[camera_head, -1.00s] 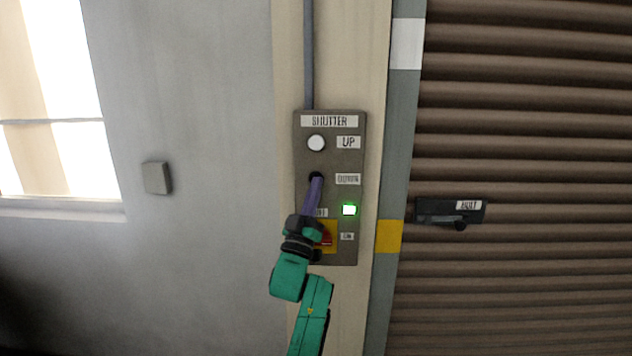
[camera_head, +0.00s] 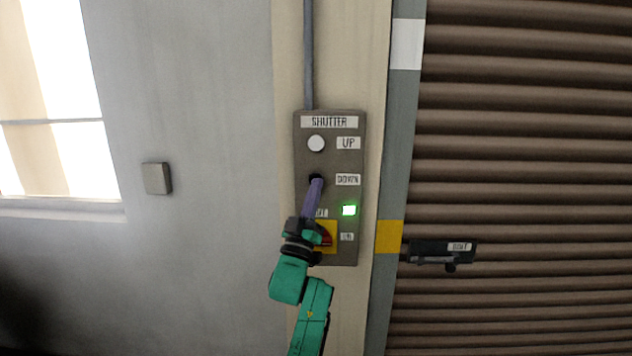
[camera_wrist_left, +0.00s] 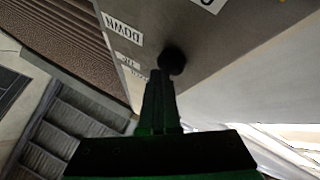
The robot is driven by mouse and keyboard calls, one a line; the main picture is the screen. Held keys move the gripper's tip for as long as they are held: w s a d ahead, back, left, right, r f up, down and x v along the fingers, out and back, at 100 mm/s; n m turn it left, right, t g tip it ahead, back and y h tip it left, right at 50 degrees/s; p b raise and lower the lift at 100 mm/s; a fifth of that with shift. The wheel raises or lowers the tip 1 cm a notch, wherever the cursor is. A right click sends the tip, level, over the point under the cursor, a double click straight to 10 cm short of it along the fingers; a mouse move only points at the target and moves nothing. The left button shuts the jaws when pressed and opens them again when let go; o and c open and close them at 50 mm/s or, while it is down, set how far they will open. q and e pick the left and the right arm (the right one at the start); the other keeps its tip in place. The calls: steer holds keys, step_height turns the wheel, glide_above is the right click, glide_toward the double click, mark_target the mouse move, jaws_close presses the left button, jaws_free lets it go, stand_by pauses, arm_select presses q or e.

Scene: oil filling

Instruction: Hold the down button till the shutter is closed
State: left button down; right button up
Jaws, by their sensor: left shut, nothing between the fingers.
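The grey shutter control panel (camera_head: 345,255) is on the pillar, with a white UP button (camera_head: 316,143) above a dark DOWN button (camera_head: 315,177). My left gripper (camera_head: 316,183) is shut and empty, its fingertips at the DOWN button and partly covering it. In the left wrist view, the closed fingertips (camera_wrist_left: 160,74) meet the round dark button (camera_wrist_left: 172,60) beside the DOWN label. The brown slatted shutter (camera_head: 530,150) fills the right side; its bottom edge is out of view. My right gripper is not in view.
A green light (camera_head: 349,210) glows on the panel. A red switch on a yellow plate (camera_head: 328,226) is partly behind my gripper. A black bolt (camera_head: 440,252) is on the shutter. A grey wall box (camera_head: 157,178) and a bright window (camera_head: 60,100) are at left.

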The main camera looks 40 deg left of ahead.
arm_select(q)
steer(key=shift+s+d, duration=0.35)
steer(key=shift+s, duration=0.15)
steer(key=s+d, duration=0.1)
steer(key=s, duration=0.1)
steer(key=s+d+p, duration=0.1)
steer(key=s+d, duration=0.1)
stand_by(0.4)
